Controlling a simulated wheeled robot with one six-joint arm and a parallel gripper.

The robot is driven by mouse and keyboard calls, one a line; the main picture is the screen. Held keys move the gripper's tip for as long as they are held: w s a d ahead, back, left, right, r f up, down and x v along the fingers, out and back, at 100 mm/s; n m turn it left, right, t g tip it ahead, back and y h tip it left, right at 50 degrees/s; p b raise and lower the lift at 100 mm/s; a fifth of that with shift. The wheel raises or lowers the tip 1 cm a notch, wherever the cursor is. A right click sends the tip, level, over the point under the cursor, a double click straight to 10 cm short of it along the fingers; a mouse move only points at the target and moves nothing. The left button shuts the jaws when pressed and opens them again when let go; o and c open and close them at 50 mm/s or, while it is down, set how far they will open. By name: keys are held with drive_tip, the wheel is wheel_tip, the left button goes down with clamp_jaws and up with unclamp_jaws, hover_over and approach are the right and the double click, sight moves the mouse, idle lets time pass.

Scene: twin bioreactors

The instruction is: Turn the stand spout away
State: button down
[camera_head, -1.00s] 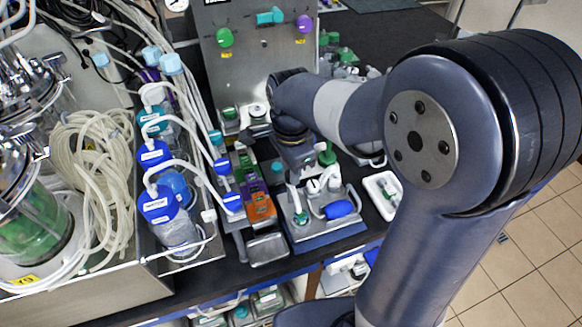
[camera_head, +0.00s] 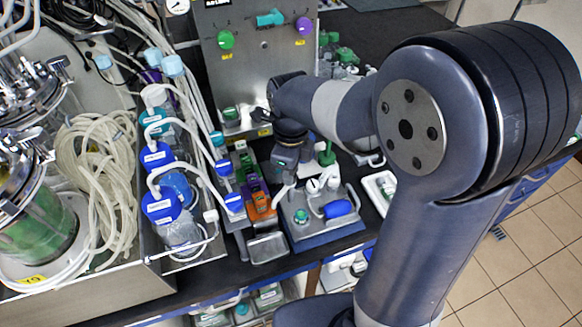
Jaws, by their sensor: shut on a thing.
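The stand (camera_head: 322,226) is a grey plate on a blue base near the bench's front edge. It carries a green cap, a blue bulb (camera_head: 338,208) and white fittings. The white stand spout (camera_head: 283,192) slants down and left at the stand's left back. My gripper (camera_head: 284,172) points down just above it and is shut on the spout. The fingertips are small and dark, and the exact contact is hard to see. My arm reaches in from the right and hides part of the bench behind.
Left of the stand are an orange and green rack (camera_head: 261,204), a metal tray (camera_head: 268,247) and blue-capped bottles (camera_head: 162,206) with tubing. A steel panel (camera_head: 262,68) rises behind. A white tray (camera_head: 380,191) lies to the right.

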drive_tip(key=shift+m, duration=0.6)
drive_tip(key=c, duration=1.2)
unclamp_jaws()
wheel_tip(320, 180, up, 11)
drive_tip(key=shift+f, duration=0.1)
drive_tip(key=shift+f, duration=0.1)
